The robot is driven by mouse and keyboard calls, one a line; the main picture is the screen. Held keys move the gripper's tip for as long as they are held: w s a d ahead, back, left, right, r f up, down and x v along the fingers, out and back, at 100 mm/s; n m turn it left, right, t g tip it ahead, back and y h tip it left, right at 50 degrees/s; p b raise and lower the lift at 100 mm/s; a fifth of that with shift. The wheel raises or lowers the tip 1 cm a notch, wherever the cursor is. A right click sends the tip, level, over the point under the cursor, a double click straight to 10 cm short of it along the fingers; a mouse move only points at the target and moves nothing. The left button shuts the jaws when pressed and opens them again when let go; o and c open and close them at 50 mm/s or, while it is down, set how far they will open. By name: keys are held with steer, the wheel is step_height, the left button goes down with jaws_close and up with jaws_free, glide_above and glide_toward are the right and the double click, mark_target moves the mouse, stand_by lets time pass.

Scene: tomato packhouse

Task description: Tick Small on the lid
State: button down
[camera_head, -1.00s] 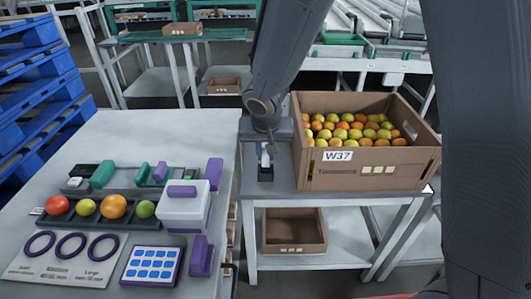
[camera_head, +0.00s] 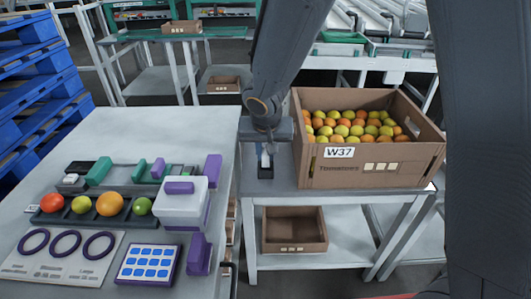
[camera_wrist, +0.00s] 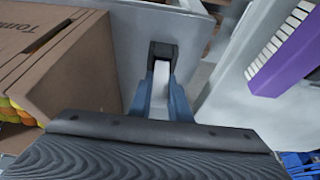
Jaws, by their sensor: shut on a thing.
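My gripper (camera_head: 266,148) is low over the grey stand, left of the open cardboard tomato crate (camera_head: 340,172). In the wrist view, its blue fingers (camera_wrist: 160,98) are shut on a white upright thing (camera_wrist: 161,72), with a dark holder (camera_wrist: 163,50) around its far end. The same dark holder (camera_head: 265,172) shows in the head view. I cannot tell whether the white thing is a pen. The crate bears a W37 label, the word Tomatoes and three pale squares on its front. I cannot make out a lid or the word Small there.
The grey table (camera_head: 150,130) at left holds a fruit tray (camera_head: 125,217), a white-and-purple box (camera_head: 183,205), a ring card (camera_head: 60,262) and a blue-button panel (camera_head: 150,264). An empty crate (camera_head: 295,240) sits on the lower shelf. The crate wall is close beside my gripper.

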steer(key=shift+f+b, duration=0.6)
steer(key=shift+b, duration=0.1)
steer(key=c, duration=1.6)
jaws_free()
steer(key=c, duration=0.3)
steer(key=shift+r, duration=0.15)
steer(key=shift+r+p, duration=3.15)
steer(key=shift+r, duration=0.25)
